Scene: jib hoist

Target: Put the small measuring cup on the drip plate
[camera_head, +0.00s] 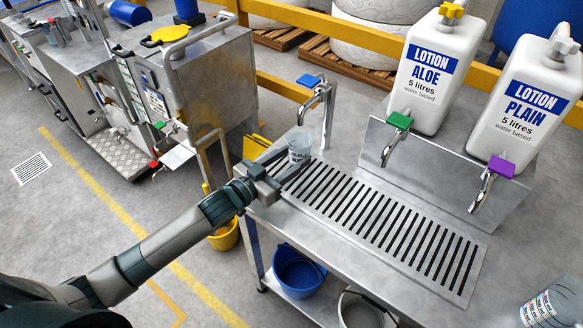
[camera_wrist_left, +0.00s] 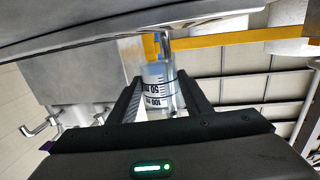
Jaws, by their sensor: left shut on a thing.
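The small measuring cup (camera_head: 299,149) is clear with dark graduation marks. My left gripper (camera_head: 285,163) is shut on it, at the left end of the slotted drip plate (camera_head: 372,218), below the spout of the blue-handled tap (camera_head: 318,97). I cannot tell whether the cup's base touches the plate. In the left wrist view the cup (camera_wrist_left: 160,88) stands between the two fingers (camera_wrist_left: 161,100), its marks facing me, with the spout (camera_wrist_left: 165,45) just above it. My right gripper is not in view.
Lotion jugs (camera_head: 425,75) and (camera_head: 530,100) stand behind green-handled (camera_head: 397,130) and purple-handled (camera_head: 490,180) taps. A larger graduated vessel (camera_head: 550,310) is at the bottom right. A blue bucket (camera_head: 298,275) sits under the bench. The plate's middle and right are clear.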

